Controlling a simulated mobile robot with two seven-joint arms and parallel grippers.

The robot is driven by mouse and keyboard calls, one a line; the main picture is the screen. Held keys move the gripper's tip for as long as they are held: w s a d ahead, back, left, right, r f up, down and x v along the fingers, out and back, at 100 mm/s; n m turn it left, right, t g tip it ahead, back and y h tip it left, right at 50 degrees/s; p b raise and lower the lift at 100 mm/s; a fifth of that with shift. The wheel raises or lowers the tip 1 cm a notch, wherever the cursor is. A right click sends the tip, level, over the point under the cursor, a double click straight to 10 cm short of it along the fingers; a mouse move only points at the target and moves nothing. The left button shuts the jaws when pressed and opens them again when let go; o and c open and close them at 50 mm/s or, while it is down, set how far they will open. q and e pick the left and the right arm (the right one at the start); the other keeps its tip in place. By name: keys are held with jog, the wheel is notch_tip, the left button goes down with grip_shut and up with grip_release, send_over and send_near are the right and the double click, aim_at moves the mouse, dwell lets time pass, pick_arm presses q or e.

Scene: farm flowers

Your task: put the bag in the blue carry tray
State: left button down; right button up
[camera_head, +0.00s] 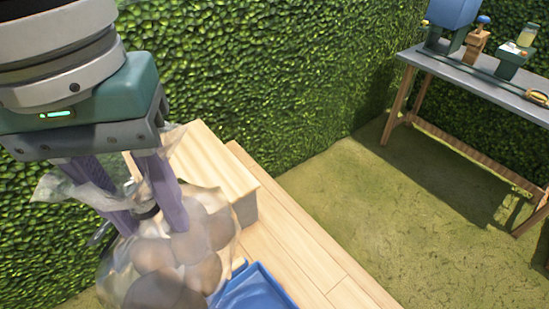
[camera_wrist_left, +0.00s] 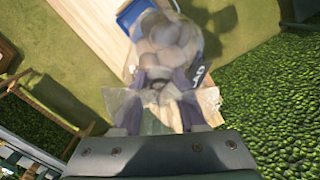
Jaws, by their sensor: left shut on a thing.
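My left gripper (camera_head: 135,205) is shut on the neck of a clear bag (camera_head: 180,255) filled with several brownish round things. The bag hangs from the purple fingers, with its loose plastic top spread around them. In the left wrist view the bag (camera_wrist_left: 165,38) hangs beyond the left gripper (camera_wrist_left: 158,92). The blue carry tray (camera_head: 258,291) lies on the wooden surface at the bottom of the head view, partly cut off and partly hidden by the bag. In the left wrist view the tray (camera_wrist_left: 130,14) shows beside the bag at the top. My right gripper is not in view.
A pale wooden block (camera_head: 215,165) stands behind the bag on the plank surface (camera_head: 300,260). A grey table (camera_head: 490,85) at the right holds a blue container (camera_head: 453,12), a jar (camera_head: 527,35) and other items. A hedge lines the back. Grass between is clear.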

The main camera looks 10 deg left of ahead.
pick_arm(q)
jog(key=w+d+f+n+b, duration=0.1)
jog(key=d+f+n+b, duration=0.1)
jog(key=f+b, duration=1.3)
jog(key=w+d+f+n+b, duration=0.2)
jog(key=f+n+b, duration=0.3)
jog(key=f+b, duration=1)
jog(key=w+d+f+n+b, duration=0.2)
jog(key=f+b, duration=1.3)
jog(key=f, duration=1)
jog(key=shift+n, duration=0.9)
jog(key=shift+f, duration=0.15)
jog(key=shift+f+b, duration=0.15)
jog(key=shift+b, duration=0.15)
jog(key=shift+c, duration=2.3)
grip_release()
